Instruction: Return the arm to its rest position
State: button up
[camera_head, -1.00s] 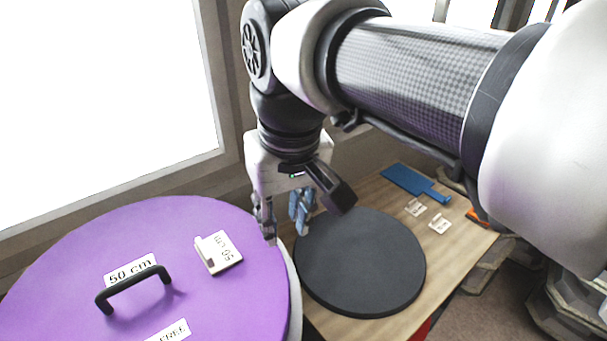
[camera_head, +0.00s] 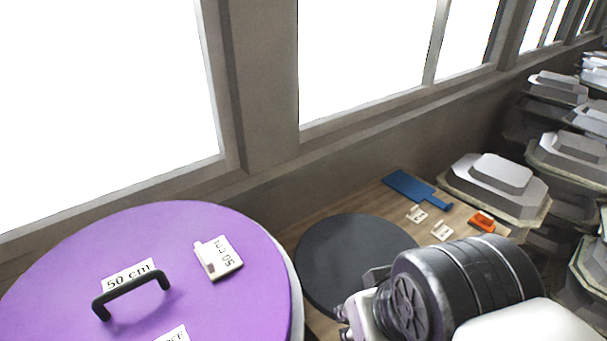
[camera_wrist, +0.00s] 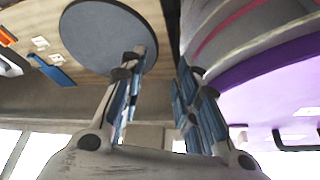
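My gripper (camera_wrist: 160,95) shows in the wrist view with its two blue-padded fingers apart and nothing between them. In the head view my arm is folded low at the bottom right, and the fingers are mostly hidden behind it or out of frame. A purple round lid (camera_head: 70,270) with a black handle (camera_head: 132,291) fills the lower left. A black disc (camera_head: 345,262) lies on the wooden table, partly covered by my arm.
On the table (camera_head: 300,236) lie a blue paddle (camera_head: 412,187), two small white tags (camera_head: 416,214) and an orange piece (camera_head: 482,222). Stacked grey moulds (camera_head: 497,178) stand at the right. A window wall (camera_head: 265,100) runs behind. The space above the lid is clear.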

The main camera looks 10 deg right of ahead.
notch_tip(320, 180, down, 24)
jog(key=b, duration=2.2)
jog(key=shift+r, duration=0.25)
